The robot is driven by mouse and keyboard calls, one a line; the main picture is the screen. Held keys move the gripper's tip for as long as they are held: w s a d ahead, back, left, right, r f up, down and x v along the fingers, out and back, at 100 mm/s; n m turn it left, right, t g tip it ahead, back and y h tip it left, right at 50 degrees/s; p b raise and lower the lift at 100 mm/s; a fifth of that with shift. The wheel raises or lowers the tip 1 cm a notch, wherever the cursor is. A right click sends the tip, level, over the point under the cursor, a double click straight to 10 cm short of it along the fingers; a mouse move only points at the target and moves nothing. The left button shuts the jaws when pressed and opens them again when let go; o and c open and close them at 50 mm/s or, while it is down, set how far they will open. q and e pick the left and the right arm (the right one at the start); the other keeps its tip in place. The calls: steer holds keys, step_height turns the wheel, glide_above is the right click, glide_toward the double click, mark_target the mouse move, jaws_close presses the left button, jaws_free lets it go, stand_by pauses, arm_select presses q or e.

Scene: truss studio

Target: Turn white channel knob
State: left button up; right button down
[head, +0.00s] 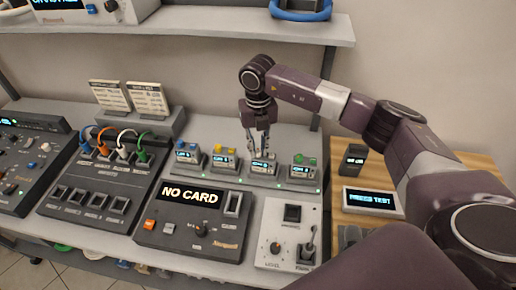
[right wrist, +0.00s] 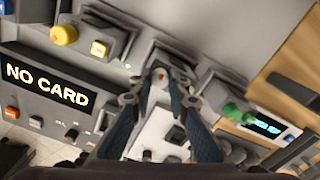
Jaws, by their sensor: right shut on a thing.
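The white channel knob (right wrist: 160,76) is on the third small unit (head: 262,167) from the left in the row on the bench. In the head view my right gripper (head: 264,150) points down onto this unit and largely hides the knob. In the right wrist view my right gripper (right wrist: 165,82) has its fingertips close around the knob, shut on it; a small orange-red spot shows between the fingers. My left gripper is not in view.
Neighbouring units carry a blue knob (head: 181,145), a yellow knob (head: 218,148) and a green knob (head: 298,158). In front are a dark console reading NO CARD (head: 170,225) and a light panel with a lever (head: 287,235). A shelf (head: 230,30) overhangs behind.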

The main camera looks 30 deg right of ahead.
mark_target(258, 151)
steer(key=shift+m, duration=0.3)
steer(key=c, duration=2.1)
jaws_free()
steer(key=shift+r, duration=0.15)
step_height(258, 151, up, 12)
